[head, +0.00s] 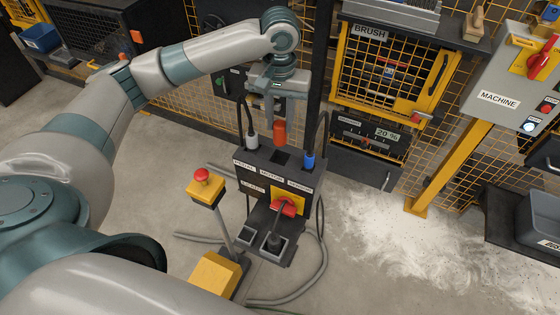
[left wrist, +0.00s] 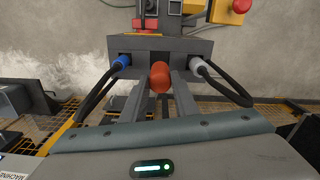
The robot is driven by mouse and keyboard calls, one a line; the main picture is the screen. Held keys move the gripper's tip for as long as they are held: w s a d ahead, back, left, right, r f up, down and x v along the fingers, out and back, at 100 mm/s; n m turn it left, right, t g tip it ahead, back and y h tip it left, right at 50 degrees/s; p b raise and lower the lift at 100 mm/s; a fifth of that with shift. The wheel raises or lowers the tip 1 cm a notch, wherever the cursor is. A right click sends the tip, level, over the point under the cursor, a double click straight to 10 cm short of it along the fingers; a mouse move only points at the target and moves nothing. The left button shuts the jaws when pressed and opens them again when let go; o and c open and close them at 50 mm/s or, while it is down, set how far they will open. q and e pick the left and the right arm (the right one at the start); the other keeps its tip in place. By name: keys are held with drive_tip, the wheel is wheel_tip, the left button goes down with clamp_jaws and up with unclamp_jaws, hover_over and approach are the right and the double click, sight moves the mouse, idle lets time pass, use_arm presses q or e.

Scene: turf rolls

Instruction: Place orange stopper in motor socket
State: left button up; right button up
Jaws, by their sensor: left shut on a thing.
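The orange stopper (head: 280,134) is held upright between the fingers of my left gripper (head: 280,121), which is shut on it. My right gripper is not in view.
A grey plug (head: 252,141) and a blue plug (head: 308,161) with black cables stand on either side of the socket. A red switch handle (head: 284,207) is on the box's front. A yellow post with a red button (head: 202,176) stands left.

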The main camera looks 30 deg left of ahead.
sight(280, 138)
use_arm(q)
drive_tip(key=shift+f, duration=0.3)
wheel_tip(280, 138, down, 5)
drive_tip(key=shift+f+p, duration=0.15)
drive_tip(key=shift+p, duration=0.55)
drive_tip(key=shift+f, duration=0.2)
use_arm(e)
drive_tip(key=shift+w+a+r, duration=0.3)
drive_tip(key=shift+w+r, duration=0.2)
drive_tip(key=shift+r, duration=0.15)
use_arm(q)
drive_tip(key=shift+f, duration=0.1)
wheel_tip(280, 138, down, 3)
drive_tip(key=shift+f+p, duration=0.2)
drive_tip(key=shift+p, duration=0.25)
drive_tip(key=shift+f, duration=0.1)
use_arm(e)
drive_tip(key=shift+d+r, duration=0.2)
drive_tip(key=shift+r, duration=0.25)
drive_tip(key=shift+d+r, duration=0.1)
